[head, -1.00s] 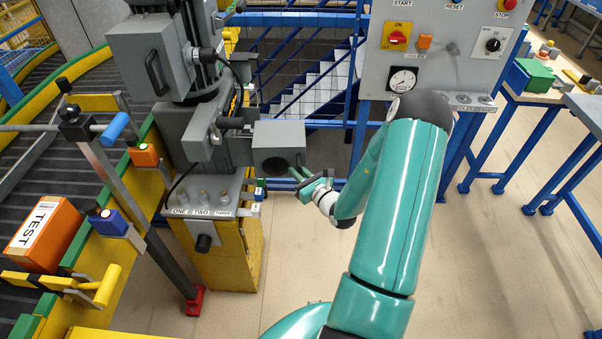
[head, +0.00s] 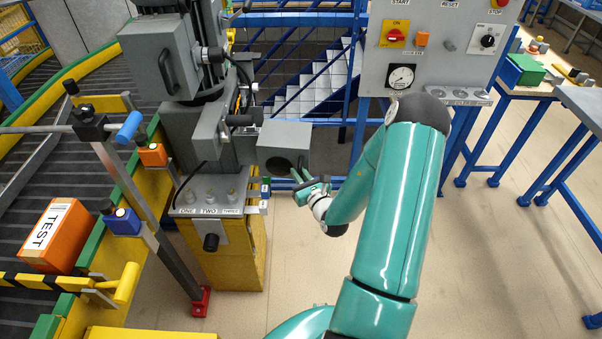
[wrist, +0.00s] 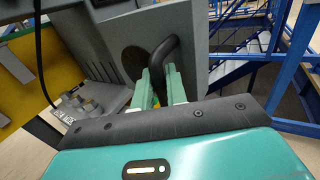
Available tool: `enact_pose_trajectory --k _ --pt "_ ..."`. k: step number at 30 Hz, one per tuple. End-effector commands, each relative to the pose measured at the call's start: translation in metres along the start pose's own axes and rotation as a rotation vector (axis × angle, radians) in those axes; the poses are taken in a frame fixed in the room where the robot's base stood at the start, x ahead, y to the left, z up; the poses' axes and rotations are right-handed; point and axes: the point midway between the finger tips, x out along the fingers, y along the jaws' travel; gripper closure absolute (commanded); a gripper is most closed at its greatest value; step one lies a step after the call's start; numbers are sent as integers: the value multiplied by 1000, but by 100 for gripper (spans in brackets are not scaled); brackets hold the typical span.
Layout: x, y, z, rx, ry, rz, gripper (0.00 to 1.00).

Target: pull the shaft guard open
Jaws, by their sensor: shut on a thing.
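The shaft guard (head: 287,137) is a grey box with a dark round hole, sticking out to the right from the grey machine column in the head view. In the wrist view its grey face (wrist: 115,32) fills the upper middle, with a curved black handle (wrist: 168,50) at its right edge. My gripper (head: 304,183) is at the guard's lower right corner. In the wrist view my gripper's green fingers (wrist: 162,80) are shut on the lower part of the handle. The contact is partly hidden by the fingers.
A grey ledge with knobs labelled ONE, TWO, THREE (head: 207,198) stands below the guard. A control panel (head: 452,50) stands behind my arm at the right. A blue railing (head: 300,18) and stairs lie behind. Floor in front is clear.

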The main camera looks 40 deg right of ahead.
Motion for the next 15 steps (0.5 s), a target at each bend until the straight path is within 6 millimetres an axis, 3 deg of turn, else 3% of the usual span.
enact_pose_trajectory --k 15 --pt "-4 9 2 -4 -2 -43 100"
